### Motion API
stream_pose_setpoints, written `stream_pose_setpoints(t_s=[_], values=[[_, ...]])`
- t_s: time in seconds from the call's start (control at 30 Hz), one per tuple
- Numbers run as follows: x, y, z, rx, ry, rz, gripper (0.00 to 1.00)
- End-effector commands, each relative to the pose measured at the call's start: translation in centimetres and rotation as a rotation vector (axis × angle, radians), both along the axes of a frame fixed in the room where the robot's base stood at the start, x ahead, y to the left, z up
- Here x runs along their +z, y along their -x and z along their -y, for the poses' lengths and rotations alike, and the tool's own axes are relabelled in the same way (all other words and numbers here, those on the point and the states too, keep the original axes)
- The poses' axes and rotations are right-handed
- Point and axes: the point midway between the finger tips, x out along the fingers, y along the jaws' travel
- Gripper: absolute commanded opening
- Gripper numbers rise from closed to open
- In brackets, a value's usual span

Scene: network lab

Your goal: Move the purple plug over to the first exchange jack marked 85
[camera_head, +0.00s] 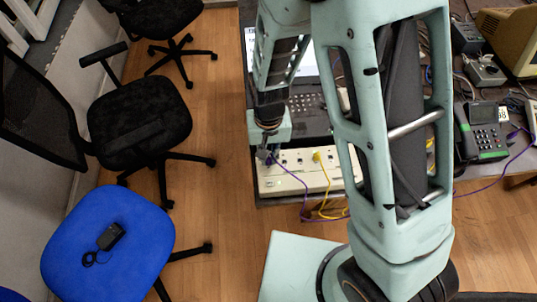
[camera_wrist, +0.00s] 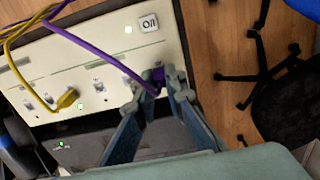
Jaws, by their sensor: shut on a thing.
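The purple plug (camera_wrist: 158,75) is between the fingertips of my gripper (camera_wrist: 160,88), which is shut on it, near the end of the cream exchange box (camera_wrist: 95,50). I cannot tell whether the plug is touching the box or seated in a jack. A purple cable (camera_wrist: 105,55) runs from it. In the head view, my gripper (camera_head: 268,150) is over the left end of the exchange (camera_head: 290,184). A row of jacks shows on the exchange, including one jack (camera_wrist: 98,86) between the purple plug and a yellow plug. The markings beside the jacks are too small to read.
The yellow plug (camera_wrist: 67,98) sits in the exchange, and its yellow cable (camera_head: 325,185) hangs over the front. A desk phone (camera_head: 482,130) stands right of my arm. Black chairs (camera_head: 140,120) and a blue seat (camera_head: 105,245) stand on the left, with bare floor between.

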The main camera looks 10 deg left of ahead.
Motion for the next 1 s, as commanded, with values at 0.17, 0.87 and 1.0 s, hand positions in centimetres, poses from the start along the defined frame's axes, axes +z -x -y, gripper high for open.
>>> stream_pose_setpoints(t_s=[0.17, 0.87, 1.0], values=[[-0.02, 0.0, 0.0, 0.0, 0.0, 0.0, 0.0], [-0.6, 0.01, 0.0, 0.0, 0.0, 0.0, 0.31], [-0.6, 0.0, 0.0, 0.0, 0.0, 0.0, 0.31]])
